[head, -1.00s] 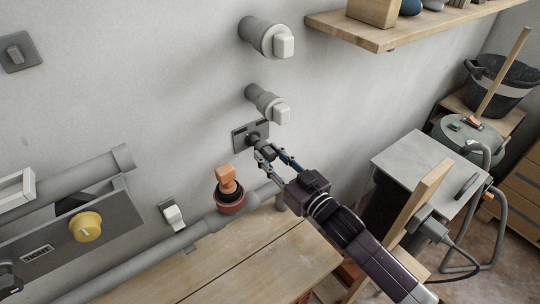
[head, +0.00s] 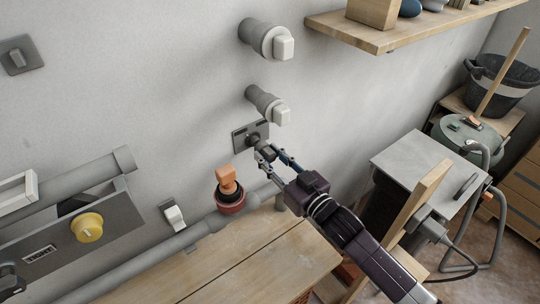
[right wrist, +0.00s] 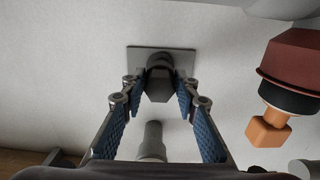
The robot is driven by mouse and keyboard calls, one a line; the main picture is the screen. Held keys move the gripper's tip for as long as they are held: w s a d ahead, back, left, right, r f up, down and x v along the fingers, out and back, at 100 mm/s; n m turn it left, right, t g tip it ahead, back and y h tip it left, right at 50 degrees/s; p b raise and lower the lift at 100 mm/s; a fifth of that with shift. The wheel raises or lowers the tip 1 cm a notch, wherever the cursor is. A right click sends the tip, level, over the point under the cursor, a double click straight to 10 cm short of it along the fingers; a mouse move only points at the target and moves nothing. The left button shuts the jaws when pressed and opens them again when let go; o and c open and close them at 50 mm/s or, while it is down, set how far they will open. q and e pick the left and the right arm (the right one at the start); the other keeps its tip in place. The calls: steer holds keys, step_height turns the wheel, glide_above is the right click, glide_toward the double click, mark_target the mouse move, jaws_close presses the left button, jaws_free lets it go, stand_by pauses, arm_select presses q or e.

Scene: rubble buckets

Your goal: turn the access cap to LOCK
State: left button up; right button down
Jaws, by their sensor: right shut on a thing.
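The dark grey access cap (head: 255,140) sits on a small square plate (head: 240,137) fixed to the wall, below two grey pipe stubs. In the right wrist view the cap (right wrist: 159,80) shows a faceted dark body between the fingers. My right gripper (head: 266,154) reaches it from the lower right and is shut on the cap, with its blue-padded fingers (right wrist: 160,92) on either side. Any LOCK marking on the plate is too small to read. My left gripper is not in view.
A red-brown fitting with an orange block (head: 229,190) stands close left of the gripper; a wooden bench (head: 230,262) lies below. Grey stubs with white ends (head: 283,47) stick out above. A yellow knob (head: 87,228) is at left, a grey box (head: 425,165) at right.

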steer(key=shift+w+a, duration=0.15)
steer(key=shift+b+x, duration=0.35)
steer(key=shift+x, duration=0.9)
steer(key=c, duration=1.4)
jaws_free()
steer(key=shift+c, duration=0.2)
steer(key=v, duration=1.2)
